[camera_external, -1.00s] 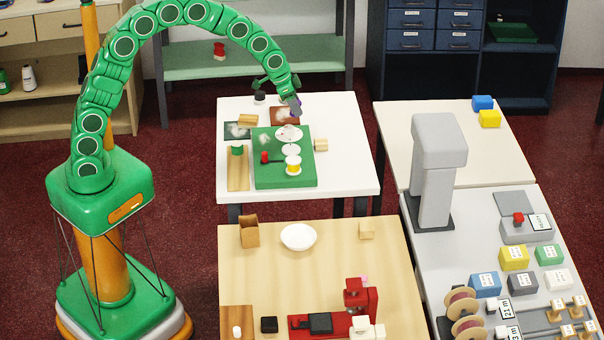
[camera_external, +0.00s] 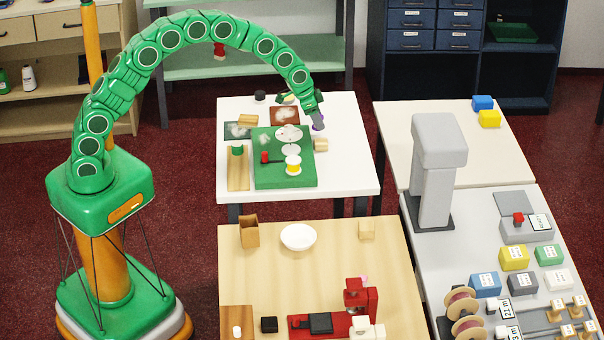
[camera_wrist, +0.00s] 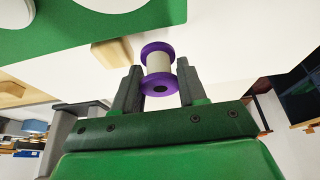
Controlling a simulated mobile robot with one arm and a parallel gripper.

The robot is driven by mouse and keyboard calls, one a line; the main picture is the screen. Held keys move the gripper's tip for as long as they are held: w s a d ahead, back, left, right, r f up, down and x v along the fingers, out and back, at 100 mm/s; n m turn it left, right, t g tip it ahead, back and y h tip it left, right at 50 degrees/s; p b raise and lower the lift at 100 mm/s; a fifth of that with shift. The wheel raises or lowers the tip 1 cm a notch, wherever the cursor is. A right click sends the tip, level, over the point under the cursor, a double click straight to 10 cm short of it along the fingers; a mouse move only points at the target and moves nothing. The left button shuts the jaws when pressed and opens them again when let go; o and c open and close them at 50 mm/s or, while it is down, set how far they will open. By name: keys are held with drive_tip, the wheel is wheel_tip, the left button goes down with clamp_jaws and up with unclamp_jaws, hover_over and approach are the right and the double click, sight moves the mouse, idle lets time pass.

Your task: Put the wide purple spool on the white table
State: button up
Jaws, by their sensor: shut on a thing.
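The purple spool (camera_wrist: 158,86) has two purple flanges and a whitish core. My gripper (camera_wrist: 158,68) is shut on it, with one grey finger on each side. In the external view my gripper (camera_external: 316,115) is at the back right part of the white table (camera_external: 346,172), and a bit of the purple spool (camera_external: 319,126) shows at its tip. The spool looks above the table, but I cannot tell the height of the gap.
A wooden block (camera_external: 320,145) lies close in front of the spool. A green board (camera_external: 270,178) with white discs, a red piece and a yellow-and-white spool (camera_external: 293,165) lies left of it. The table's right side and front right corner are clear.

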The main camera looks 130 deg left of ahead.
drive_tip(key=shift+w+a+f, duration=0.15)
drive_tip(key=shift+a+f, duration=0.1)
drive_tip(key=shift+f, duration=1.6)
drive_tip(key=shift+f, duration=0.1)
drive_tip(key=o, duration=0.8)
drive_tip(key=shift+v, duration=6.15)
